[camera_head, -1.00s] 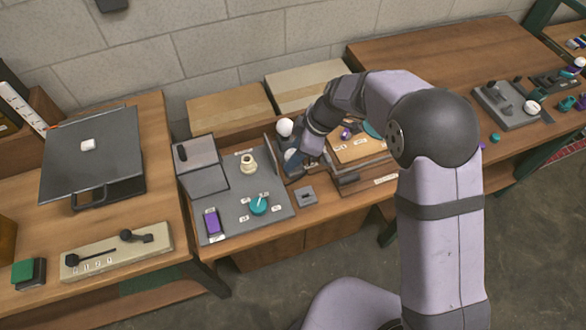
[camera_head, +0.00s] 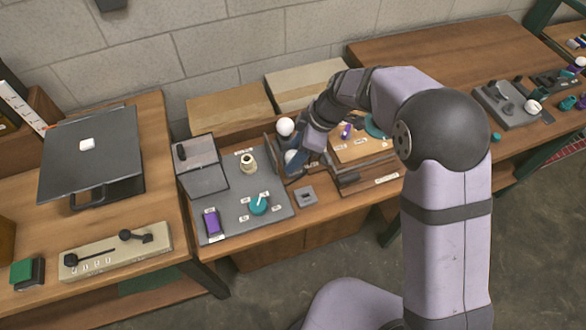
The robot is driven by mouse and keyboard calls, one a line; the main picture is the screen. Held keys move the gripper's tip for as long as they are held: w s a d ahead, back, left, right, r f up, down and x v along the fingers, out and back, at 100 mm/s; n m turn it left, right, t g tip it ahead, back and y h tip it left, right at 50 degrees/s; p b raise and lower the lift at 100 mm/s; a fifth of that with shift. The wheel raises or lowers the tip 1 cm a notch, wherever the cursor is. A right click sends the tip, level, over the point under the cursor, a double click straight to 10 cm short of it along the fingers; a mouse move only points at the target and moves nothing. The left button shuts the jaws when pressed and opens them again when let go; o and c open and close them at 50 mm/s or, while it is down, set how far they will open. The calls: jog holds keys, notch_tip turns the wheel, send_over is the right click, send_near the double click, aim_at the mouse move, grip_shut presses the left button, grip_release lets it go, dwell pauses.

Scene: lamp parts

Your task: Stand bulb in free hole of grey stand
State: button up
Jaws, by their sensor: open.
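Two white round bulbs show close together near the middle of the bench. The rear bulb (camera_head: 285,126) stands clear to view, and the front bulb (camera_head: 291,156) sits just beside my gripper. Both appear to be at a dark grey stand (camera_head: 288,170), which is partly hidden; its holes cannot be made out. My gripper (camera_head: 303,158) is open, pointing down and left, close to the right side of the front bulb. Whether its fingers touch that bulb is too small to tell.
A grey mat (camera_head: 228,222) left of the stand holds a cream socket piece (camera_head: 248,162), a teal knob (camera_head: 258,204) and a purple item (camera_head: 212,222). A small grey block (camera_head: 305,196) lies in front. A wooden board stack (camera_head: 362,150) stands right of my gripper.

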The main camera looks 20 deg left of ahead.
jog(key=shift+b+v, duration=0.8)
jog(key=shift+v, duration=2.2)
jog(key=s+d+m+t+h, duration=0.1)
jog(key=s+d+m+h, duration=0.1)
jog(key=d+m, duration=1.2)
jog(key=s+d+f+m, duration=0.1)
jog(key=s+d+m, duration=0.1)
jog(key=d, duration=0.4)
jog(key=s+d+f+m+h, duration=0.1)
jog(key=s+d+m, duration=0.1)
jog(key=s+d, duration=0.3)
jog(key=s+d+f+m+h, duration=0.1)
jog(key=s+d+f+m, duration=0.1)
jog(key=d, duration=0.7)
jog(key=s+m, duration=0.1)
jog(key=s, duration=0.1)
jog(key=shift+s, duration=0.25)
jog(key=shift+a, duration=0.1)
